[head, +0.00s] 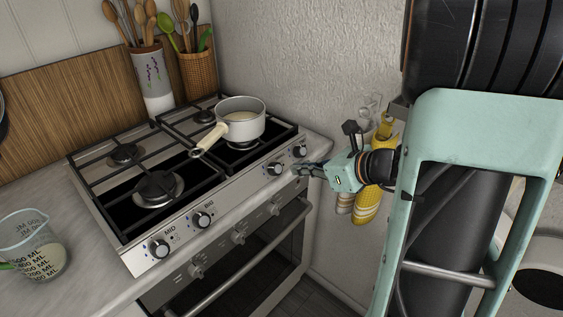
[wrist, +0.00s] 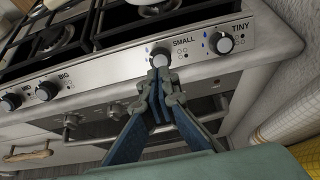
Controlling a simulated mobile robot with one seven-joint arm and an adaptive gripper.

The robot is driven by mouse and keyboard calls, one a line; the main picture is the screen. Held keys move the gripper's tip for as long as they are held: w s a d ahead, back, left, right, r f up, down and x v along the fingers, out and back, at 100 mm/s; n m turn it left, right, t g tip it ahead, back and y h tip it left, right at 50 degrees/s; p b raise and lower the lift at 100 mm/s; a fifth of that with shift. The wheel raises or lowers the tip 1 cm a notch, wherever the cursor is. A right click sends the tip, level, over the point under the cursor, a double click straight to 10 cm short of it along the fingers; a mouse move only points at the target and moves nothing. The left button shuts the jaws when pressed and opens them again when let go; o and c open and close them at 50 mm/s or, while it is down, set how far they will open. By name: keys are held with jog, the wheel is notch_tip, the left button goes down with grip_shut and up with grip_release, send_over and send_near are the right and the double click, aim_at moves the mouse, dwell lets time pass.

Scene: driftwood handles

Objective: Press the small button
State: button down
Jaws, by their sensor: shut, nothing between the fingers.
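The small button is a round black-and-silver knob (wrist: 160,56) on the stove's front panel, beside the label SMALL. In the head view this knob (head: 275,168) is third from the left. My gripper (wrist: 161,76) is shut and empty, its tips just in front of the knob and overlapping its lower edge in the wrist view. In the head view my gripper (head: 301,171) comes from the right, its tips a little right of the knob with a visible gap. I see no clear contact.
The TINY knob (wrist: 221,42) is close by on the right. The BIG knob (head: 201,220) and MID knob (head: 158,249) are to the left. A saucepan (head: 241,118) stands on a burner. Oven knobs (head: 239,237) and a handle lie below. Yellow mitts (head: 367,205) hang at the right wall.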

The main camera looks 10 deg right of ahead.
aim_at(278, 168)
jog(key=shift+x, duration=2.65)
jog(key=shift+w+a+f+b, duration=0.3)
jog(key=shift+w+f+b, duration=0.15)
jog(key=shift+b, duration=0.45)
jog(key=shift+r, duration=0.15)
jog(key=shift+a, duration=0.1)
jog(key=shift+r, duration=0.1)
